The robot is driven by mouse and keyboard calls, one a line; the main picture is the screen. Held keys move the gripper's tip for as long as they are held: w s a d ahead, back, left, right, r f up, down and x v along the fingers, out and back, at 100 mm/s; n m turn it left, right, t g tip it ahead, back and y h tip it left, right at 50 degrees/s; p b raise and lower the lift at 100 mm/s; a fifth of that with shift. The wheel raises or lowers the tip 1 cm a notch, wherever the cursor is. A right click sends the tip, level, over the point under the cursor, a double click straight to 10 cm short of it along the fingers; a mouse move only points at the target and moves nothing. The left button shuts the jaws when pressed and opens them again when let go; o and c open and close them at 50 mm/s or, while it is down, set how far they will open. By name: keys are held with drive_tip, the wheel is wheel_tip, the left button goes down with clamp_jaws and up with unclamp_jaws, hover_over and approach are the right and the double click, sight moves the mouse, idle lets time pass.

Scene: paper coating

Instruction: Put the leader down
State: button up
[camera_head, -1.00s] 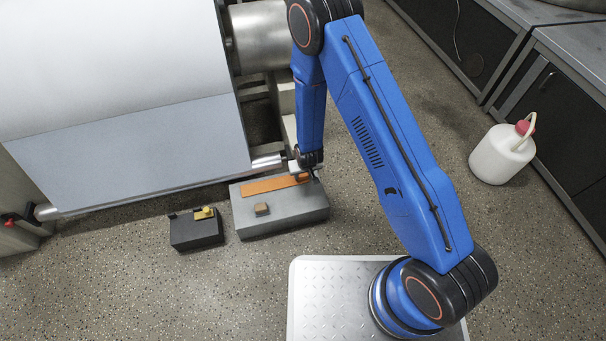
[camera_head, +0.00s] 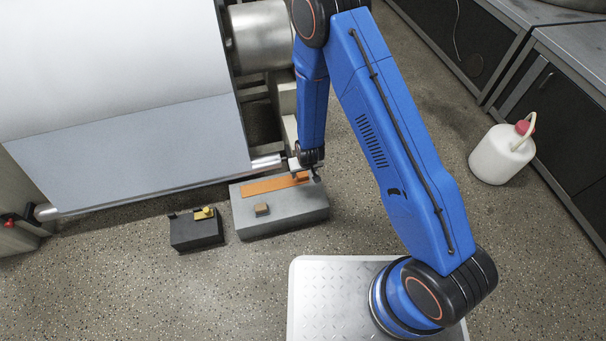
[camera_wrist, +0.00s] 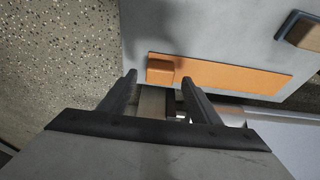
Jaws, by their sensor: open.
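The leader, a flat orange strip (camera_head: 268,186) with a raised orange tab at one end, lies on top of the grey block (camera_head: 285,217) on the floor. The wrist view shows the strip (camera_wrist: 225,75) flat on the pale grey top, with its tab (camera_wrist: 160,70) just beyond my fingertips. My gripper (camera_wrist: 159,80) is open, and its two fingers are apart with nothing held between them. In the head view, my gripper (camera_head: 314,174) is over the right end of the strip, close to the tab. A small gap seems to separate them.
A small brown block (camera_head: 261,209) sits on the grey block's front. A smaller dark block (camera_head: 196,233) with a yellow piece stands to the left. The large white roll (camera_head: 120,80) and its metal roller end are close behind. Floor in front is clear.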

drive_tip(key=v, duration=0.9)
drive_tip(key=shift+r, duration=0.15)
drive_tip(key=s+d+r, duration=0.1)
drive_tip(key=d+r, duration=0.4)
drive_tip(key=r, duration=0.6)
drive_tip(key=s+d+r+m+y, duration=0.15)
drive_tip(key=d+r, duration=0.25)
drive_tip(key=r, duration=0.7)
drive_tip(key=s+d+r+h, duration=0.1)
drive_tip(key=d+r, duration=0.4)
drive_tip(key=r, duration=0.6)
drive_tip(key=s+d+r, duration=0.5)
drive_tip(key=s, duration=0.3)
drive_tip(key=s+d+r+m+t+h, duration=0.1)
drive_tip(key=s+d+r, duration=0.4)
drive_tip(key=s, duration=0.3)
drive_tip(key=s+d+r, duration=0.5)
drive_tip(key=s, duration=0.3)
drive_tip(key=shift+m+t, duration=0.3)
drive_tip(key=shift+m, duration=0.05)
drive_tip(key=shift+h, duration=0.25)
